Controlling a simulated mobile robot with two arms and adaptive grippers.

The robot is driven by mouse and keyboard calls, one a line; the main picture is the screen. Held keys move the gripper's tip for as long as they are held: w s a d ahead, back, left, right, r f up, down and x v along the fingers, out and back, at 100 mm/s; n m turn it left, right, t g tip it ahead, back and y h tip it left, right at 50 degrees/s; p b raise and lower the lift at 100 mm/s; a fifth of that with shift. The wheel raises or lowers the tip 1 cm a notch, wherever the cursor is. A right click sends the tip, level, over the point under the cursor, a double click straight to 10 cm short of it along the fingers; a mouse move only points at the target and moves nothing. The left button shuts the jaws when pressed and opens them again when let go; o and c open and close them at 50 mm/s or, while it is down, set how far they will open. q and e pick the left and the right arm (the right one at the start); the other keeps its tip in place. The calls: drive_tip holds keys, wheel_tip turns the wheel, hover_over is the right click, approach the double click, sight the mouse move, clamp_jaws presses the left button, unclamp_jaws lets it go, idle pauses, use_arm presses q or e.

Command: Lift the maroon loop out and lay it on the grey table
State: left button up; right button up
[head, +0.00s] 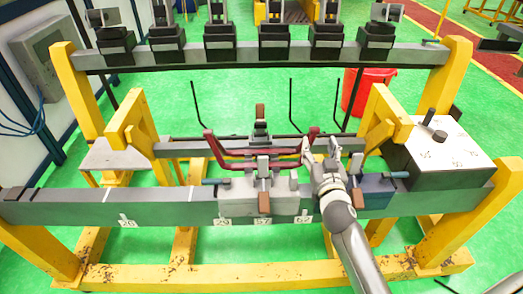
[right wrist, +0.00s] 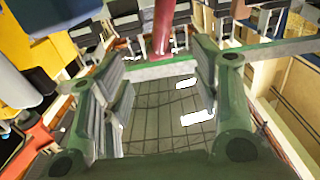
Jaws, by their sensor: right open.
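The maroon loop (head: 240,153) lies across the clamp fixture at the middle of the frame, its two ends raised at left and right. My right gripper (head: 319,150) is at the loop's right end. In the right wrist view a maroon bar (right wrist: 164,25) shows beyond the gap between the open fingers (right wrist: 158,70); I cannot tell whether they touch it. A box-like table (head: 445,142) with a pale top and dark grey sides stands at the right. My left gripper is out of view.
Grey clamp blocks (head: 238,194) with upright parts and brown handles surround the loop's middle. A blue-grey clamp (head: 373,187) sits close to my right wrist. Yellow frame posts (head: 388,118) stand nearby. A red bucket (head: 370,92) is behind. A small stand (head: 115,154) is at left.

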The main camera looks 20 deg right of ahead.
sight(314, 135)
drive_tip(key=shift+x, duration=0.95)
drive_tip(key=shift+w+d+r, duration=0.1)
drive_tip(key=shift+w, duration=0.4)
drive_tip(key=p+x, duration=0.1)
drive_tip(key=x, duration=0.3)
drive_tip(key=shift+p, duration=0.3)
drive_tip(key=shift+w+f, duration=0.25)
drive_tip(key=shift+w, duration=0.2)
drive_tip(key=shift+c, duration=0.5)
drive_tip(key=c, duration=1)
clamp_jaws()
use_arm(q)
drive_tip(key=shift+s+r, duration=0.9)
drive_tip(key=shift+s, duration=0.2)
use_arm(e)
drive_tip(key=shift+r, duration=0.1)
